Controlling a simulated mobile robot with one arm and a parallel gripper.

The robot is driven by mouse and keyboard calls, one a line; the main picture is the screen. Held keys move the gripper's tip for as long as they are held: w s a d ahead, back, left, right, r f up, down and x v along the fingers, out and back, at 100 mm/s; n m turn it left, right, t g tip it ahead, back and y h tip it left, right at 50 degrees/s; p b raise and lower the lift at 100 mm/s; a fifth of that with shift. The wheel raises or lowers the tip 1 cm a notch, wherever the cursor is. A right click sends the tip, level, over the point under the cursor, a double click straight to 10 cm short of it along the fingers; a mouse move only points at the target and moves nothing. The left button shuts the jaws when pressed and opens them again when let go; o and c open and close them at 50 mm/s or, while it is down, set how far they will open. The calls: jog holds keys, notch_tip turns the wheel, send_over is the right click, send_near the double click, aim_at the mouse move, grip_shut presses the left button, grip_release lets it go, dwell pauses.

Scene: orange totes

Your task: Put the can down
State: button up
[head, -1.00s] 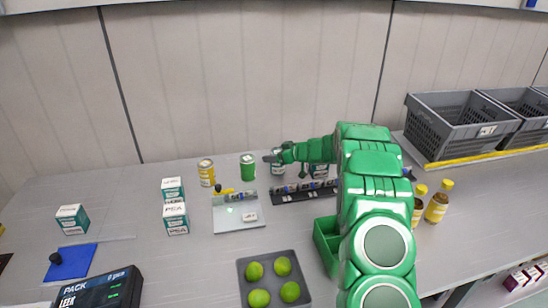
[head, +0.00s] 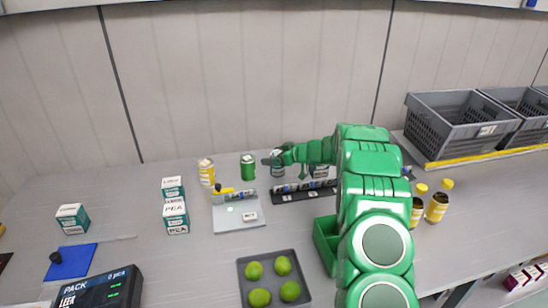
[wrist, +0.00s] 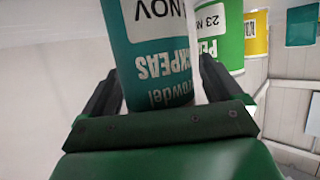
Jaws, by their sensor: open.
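The can, teal and white with "PEAS" readable upside down on its label (wrist: 158,60), stands between the fingers of my gripper (wrist: 160,88) in the wrist view. My gripper is open around it; whether a finger touches it I cannot tell. In the head view the can (head: 278,170) is at the back of the table, partly hidden by my gripper (head: 272,160). It looks upright, just right of a green can (head: 248,168).
A yellow can (head: 206,172) stands further left. A dark rack of cylinders (head: 290,193) and a white scale (head: 236,222) lie in front. A dark tray of limes (head: 242,270) is nearer. Grey crates (head: 440,130) stand right. Bottles (head: 437,208) stand right of my arm.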

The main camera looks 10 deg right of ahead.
jog(key=shift+s+d+r, duration=0.25)
jog(key=shift+s+d, duration=0.1)
jog(key=shift+d, duration=0.05)
jog(key=shift+v, duration=1.1)
notch_tip(320, 180, up, 5)
jog(key=shift+a+r, duration=0.1)
jog(key=shift+r, duration=0.85)
jog(key=shift+w, duration=0.1)
